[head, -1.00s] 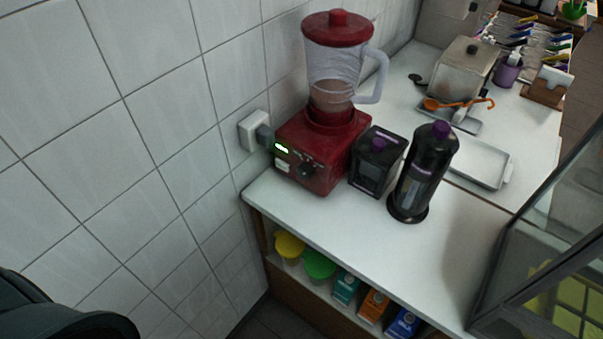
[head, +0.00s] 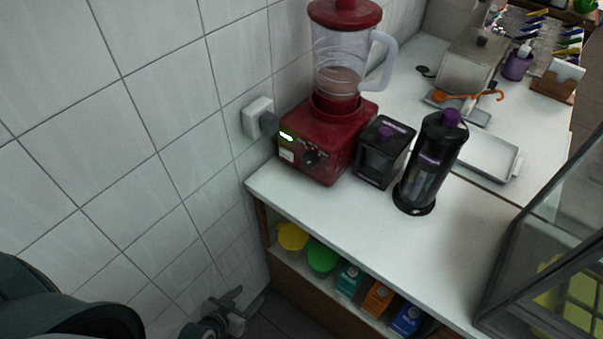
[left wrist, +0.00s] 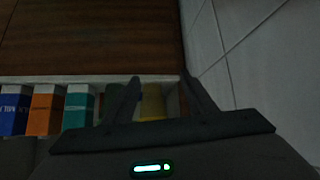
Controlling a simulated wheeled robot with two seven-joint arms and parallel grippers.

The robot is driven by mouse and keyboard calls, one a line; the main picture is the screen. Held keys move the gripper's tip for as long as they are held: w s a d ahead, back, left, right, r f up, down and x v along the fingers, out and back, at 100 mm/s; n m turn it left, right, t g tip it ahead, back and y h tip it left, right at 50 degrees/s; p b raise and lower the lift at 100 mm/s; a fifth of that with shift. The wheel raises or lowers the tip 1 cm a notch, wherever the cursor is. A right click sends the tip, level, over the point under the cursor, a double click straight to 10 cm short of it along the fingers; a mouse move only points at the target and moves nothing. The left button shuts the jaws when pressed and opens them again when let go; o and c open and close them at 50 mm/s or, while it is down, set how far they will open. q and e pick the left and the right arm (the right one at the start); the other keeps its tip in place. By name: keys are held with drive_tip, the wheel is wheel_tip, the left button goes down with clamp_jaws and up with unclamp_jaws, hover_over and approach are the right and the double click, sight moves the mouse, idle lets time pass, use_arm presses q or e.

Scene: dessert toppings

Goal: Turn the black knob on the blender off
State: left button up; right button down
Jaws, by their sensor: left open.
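The red blender (head: 322,138) stands on the white counter by the tiled wall, its clear jug part-filled with something brownish. Its black knob (head: 311,158) is on the front face, right of a lit green indicator (head: 287,136). The knob's exact setting is too small to read. My left gripper (head: 248,298) is at the bottom of the head view, below and left of the blender and below counter height, apart from the knob. In the left wrist view its two fingers (left wrist: 164,88) are spread with nothing between them. The blender is out of that view. My right gripper is not in view.
A black box-shaped dispenser (head: 384,152) and a black bottle (head: 431,165) stand right of the blender. A shelf under the counter holds yellow and green tubs (head: 321,257) and cartons (head: 376,299). A wall plug (head: 259,117) is left of the blender. The counter's front is clear.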

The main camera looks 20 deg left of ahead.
sight(306, 164)
use_arm(q)
drive_tip(key=w+d+r+t+h+b, duration=0.1)
drive_tip(key=w+r+t, duration=0.15)
drive_tip(key=r, duration=0.75)
drive_tip(key=w+r+t+h, duration=0.15)
drive_tip(key=w+r, duration=0.25)
drive_tip(key=r, duration=0.7)
drive_tip(key=d+r+m+t+h, duration=0.1)
drive_tip(key=d+r, duration=0.1)
drive_tip(key=r, duration=0.8)
drive_tip(key=s+d+r+m+t+h+b, duration=0.1)
drive_tip(key=r+t, duration=0.1)
drive_tip(key=r, duration=0.7)
drive_tip(key=shift+s+d+r+t, duration=0.25)
drive_tip(key=shift+d+r+t, duration=0.05)
drive_tip(key=shift+d+r, duration=0.05)
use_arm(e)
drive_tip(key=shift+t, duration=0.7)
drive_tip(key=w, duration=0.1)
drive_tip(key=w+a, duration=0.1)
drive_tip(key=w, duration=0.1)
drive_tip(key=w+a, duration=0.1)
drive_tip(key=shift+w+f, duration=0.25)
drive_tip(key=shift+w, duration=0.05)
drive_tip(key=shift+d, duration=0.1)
